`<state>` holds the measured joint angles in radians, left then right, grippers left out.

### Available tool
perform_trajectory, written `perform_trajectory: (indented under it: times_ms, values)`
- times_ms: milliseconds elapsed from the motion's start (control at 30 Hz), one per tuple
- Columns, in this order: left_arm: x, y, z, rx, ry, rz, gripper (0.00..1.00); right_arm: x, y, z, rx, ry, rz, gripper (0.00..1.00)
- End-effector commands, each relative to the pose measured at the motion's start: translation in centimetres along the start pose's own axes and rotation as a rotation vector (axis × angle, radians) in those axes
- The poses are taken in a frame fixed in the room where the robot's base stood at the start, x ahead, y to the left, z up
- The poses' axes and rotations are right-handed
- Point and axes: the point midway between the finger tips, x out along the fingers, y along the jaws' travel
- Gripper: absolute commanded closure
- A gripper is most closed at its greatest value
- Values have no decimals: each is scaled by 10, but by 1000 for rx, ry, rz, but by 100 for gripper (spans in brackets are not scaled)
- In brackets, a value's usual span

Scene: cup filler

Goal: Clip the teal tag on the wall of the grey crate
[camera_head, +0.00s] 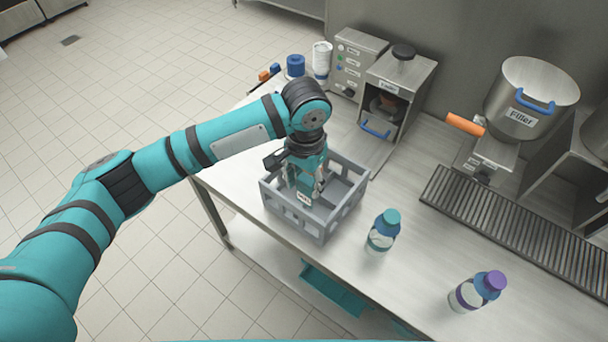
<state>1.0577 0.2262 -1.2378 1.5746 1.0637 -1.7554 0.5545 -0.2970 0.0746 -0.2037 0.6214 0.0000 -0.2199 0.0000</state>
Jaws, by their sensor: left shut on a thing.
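The grey crate (322,229) stands on the steel counter, with slotted walls and an open top. My left gripper (306,190) points down over the crate's left part and is shut on the teal tag (304,196). A small pale label with dark print shows at the tag. The tag is small and partly covered by the fingers. I cannot tell whether it touches the crate wall. My right gripper is not in view.
A bottle with a teal cap (383,231) stands right of the crate, and a purple-capped bottle (477,291) stands further right. A steel machine (392,95) stands behind the crate. A slatted rack (520,232) lies at right. Counter between bottles is clear.

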Motion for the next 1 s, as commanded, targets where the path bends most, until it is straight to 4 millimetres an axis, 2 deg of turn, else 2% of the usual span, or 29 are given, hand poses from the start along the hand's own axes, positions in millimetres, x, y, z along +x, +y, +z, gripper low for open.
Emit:
perform_trajectory:
  times_ms: [233,767,1000]
  values:
    - [21,-1,0,-2,0,0,79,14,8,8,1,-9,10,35]
    - [64,-1,0,-3,2,-1,79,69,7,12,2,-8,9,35]
    - [84,0,1,-2,-1,1,79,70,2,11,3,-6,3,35]
